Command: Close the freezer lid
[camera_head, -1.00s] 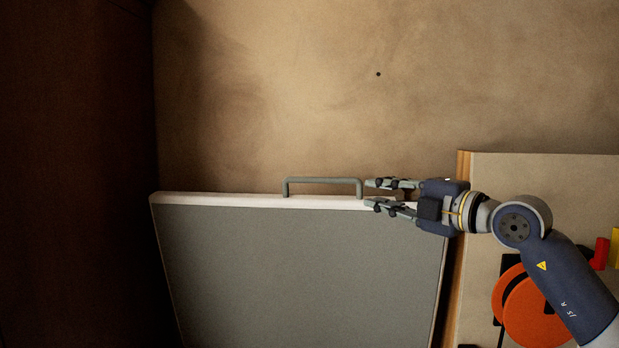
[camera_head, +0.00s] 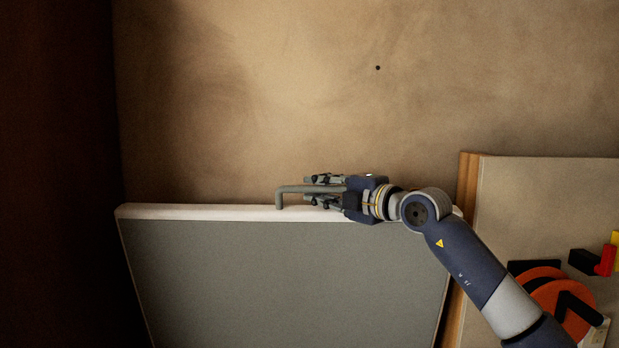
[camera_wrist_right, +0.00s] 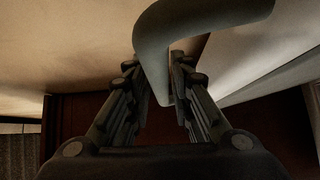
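The freezer lid (camera_head: 280,285), a grey panel with a white rim, is raised and tilted up. Its grey bar handle (camera_head: 290,189) stands on the top edge and also shows in the right wrist view (camera_wrist_right: 180,27). My right gripper (camera_head: 318,191) points left at the handle, with its fingers apart around the handle's right part. In the right wrist view the handle bar comes between the two fingertips (camera_wrist_right: 153,72), and I see no clear grip on it. The handle's right end is hidden by the gripper in the head view. My left gripper is not in view.
A beige board with a wooden edge (camera_head: 466,190) stands right of the lid, with orange, red and yellow items (camera_head: 545,290) on it. A brown wall (camera_head: 250,90) is behind the lid. A dark surface (camera_head: 55,180) fills the left side.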

